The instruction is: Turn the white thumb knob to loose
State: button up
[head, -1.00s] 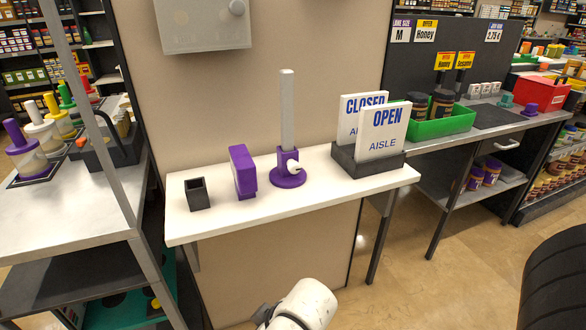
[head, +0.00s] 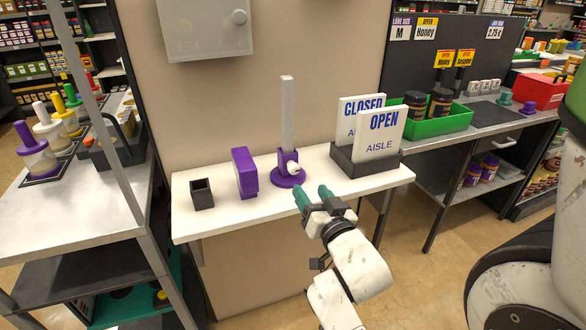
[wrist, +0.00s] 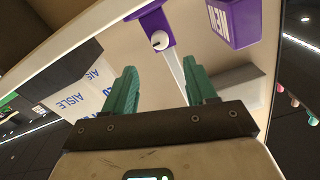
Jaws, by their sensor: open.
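The white thumb knob (head: 295,169) sticks out of the front of a purple stand (head: 288,178) that holds an upright grey post (head: 287,112) on the white shelf. The knob also shows in the wrist view (wrist: 160,41), just beyond and between the fingertips. My gripper (head: 312,191) is open and empty, with its two green fingers at the shelf's front edge, short of the knob and slightly right of it. The fingers appear apart in the wrist view (wrist: 162,72). The knob touches neither finger, as far as I can see.
A purple block (head: 245,172) and a small dark cup (head: 202,194) stand left of the stand. A dark holder (head: 366,163) with the CLOSED and OPEN signs (head: 380,135) stands close on the right. A grey wall box (head: 205,30) hangs above.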

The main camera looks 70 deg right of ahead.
aim_at(296, 170)
jog(key=p+x, duration=0.1)
jog(key=x, duration=0.9)
jog(key=shift+w, duration=0.15)
jog(key=shift+c, duration=0.3)
grip_shut()
